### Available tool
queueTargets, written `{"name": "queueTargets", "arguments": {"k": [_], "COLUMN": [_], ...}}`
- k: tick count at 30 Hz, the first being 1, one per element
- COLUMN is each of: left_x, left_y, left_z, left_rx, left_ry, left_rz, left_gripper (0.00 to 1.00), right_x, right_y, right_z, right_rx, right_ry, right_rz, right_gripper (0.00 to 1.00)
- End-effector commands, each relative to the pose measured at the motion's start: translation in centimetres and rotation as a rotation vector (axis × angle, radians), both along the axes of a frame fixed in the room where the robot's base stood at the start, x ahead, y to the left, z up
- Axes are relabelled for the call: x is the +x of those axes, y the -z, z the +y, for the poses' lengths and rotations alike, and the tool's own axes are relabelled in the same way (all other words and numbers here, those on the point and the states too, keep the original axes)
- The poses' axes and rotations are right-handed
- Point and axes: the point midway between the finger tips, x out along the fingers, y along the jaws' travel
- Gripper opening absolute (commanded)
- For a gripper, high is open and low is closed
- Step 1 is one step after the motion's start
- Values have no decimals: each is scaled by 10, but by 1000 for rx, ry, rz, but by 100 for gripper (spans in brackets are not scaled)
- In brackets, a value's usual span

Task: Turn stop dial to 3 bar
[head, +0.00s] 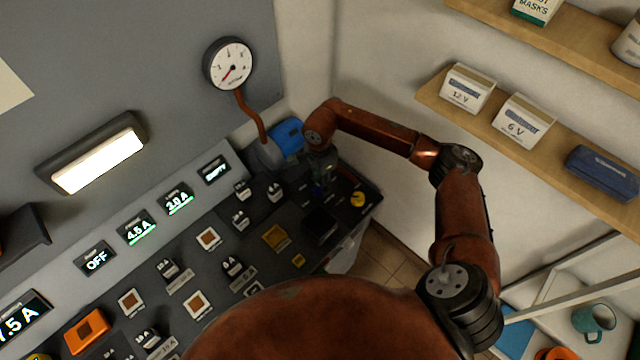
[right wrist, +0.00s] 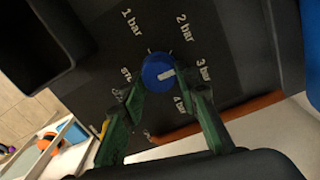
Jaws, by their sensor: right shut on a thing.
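The stop dial (right wrist: 158,71) is a round blue knob with a white pointer mark, on a dark panel in the right wrist view. Labels for 1 bar, 2 bar, 3 bar and 4 bar stand around it, with a partly covered stop label at left. The mark points right, toward the 3 bar label (right wrist: 203,72). My right gripper (right wrist: 160,86) has its green fingers on either side of the dial, shut on it. In the head view my right gripper (head: 320,182) is at the panel's far right end and largely hides the dial. My left gripper is out of view.
A round pressure gauge (head: 230,64) on the wall has its red needle toward the lower left. A blue-topped unit (head: 288,136) stands beside my right wrist. Switches and lit displays (head: 139,228) cover the panel to the left. Shelves with boxes (head: 467,88) are at right.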

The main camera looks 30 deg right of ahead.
Motion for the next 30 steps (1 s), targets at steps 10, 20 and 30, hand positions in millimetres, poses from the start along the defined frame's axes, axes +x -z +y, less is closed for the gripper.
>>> {"name": "queueTargets", "arguments": {"k": [10, 20, 30], "left_x": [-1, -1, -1], "left_y": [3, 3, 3], "left_z": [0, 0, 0], "left_rx": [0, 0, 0], "left_ry": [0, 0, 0], "left_rz": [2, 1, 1], "left_gripper": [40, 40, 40], "right_x": [-1, -1, -1], "right_y": [0, -1, -1], "right_z": [-1, 0, 0], "right_rx": [-1, -1, 0], "right_ry": [289, 447, 490], "right_rz": [0, -2, -2], "right_gripper": [5, 5, 5]}}
